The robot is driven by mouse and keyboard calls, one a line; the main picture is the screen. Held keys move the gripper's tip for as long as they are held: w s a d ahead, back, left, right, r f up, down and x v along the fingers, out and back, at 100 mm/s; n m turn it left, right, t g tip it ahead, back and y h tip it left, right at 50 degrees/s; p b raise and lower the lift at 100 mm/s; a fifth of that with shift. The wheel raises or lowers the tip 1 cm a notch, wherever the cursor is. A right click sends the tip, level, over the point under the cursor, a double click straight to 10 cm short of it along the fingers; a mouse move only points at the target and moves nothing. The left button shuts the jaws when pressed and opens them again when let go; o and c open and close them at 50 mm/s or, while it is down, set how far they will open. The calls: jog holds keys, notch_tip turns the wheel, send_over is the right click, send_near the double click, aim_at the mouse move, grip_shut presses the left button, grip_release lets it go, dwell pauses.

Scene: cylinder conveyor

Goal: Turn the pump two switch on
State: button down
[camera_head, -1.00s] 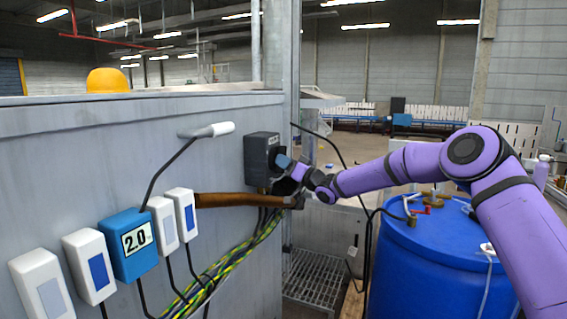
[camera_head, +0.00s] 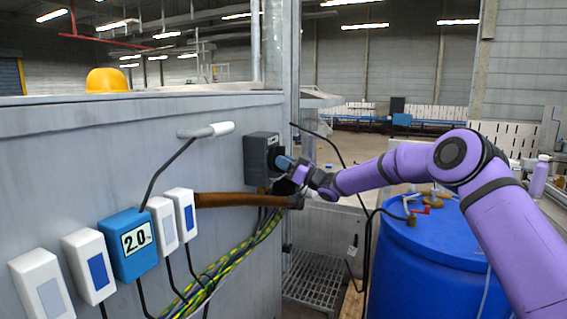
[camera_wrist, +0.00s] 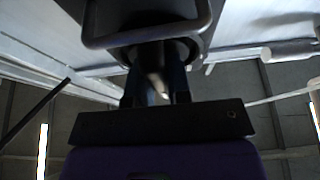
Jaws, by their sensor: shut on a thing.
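A dark grey switch box (camera_head: 259,154) with a small pale label is fixed near the right end of the grey wall panel. The label is too small to read. My gripper (camera_head: 280,162) is at the box's right-hand face, its fingers shut on the switch knob. In the wrist view the box's dark housing (camera_wrist: 150,28) fills the top middle, and the gripper (camera_wrist: 158,98) has its two fingers on either side of the dark knob (camera_wrist: 157,80). The knob is mostly hidden in shadow, and its turn angle is hard to tell.
A brown pipe (camera_head: 235,200) runs just below the box, with yellow-green cables (camera_head: 235,262) hanging under it. White switches (camera_head: 90,268) and a blue display (camera_head: 128,246) reading 2.0 line the panel at left. A blue barrel (camera_head: 425,270) stands below my arm.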

jog(key=shift+f, duration=0.1)
jog(key=c, duration=1.1)
grip_release()
jog(key=shift+o, duration=0.2)
jog(key=shift+d, duration=0.15)
jog(key=v, duration=1)
jog(key=shift+d, duration=0.3)
jog(key=shift+s+f, duration=0.1)
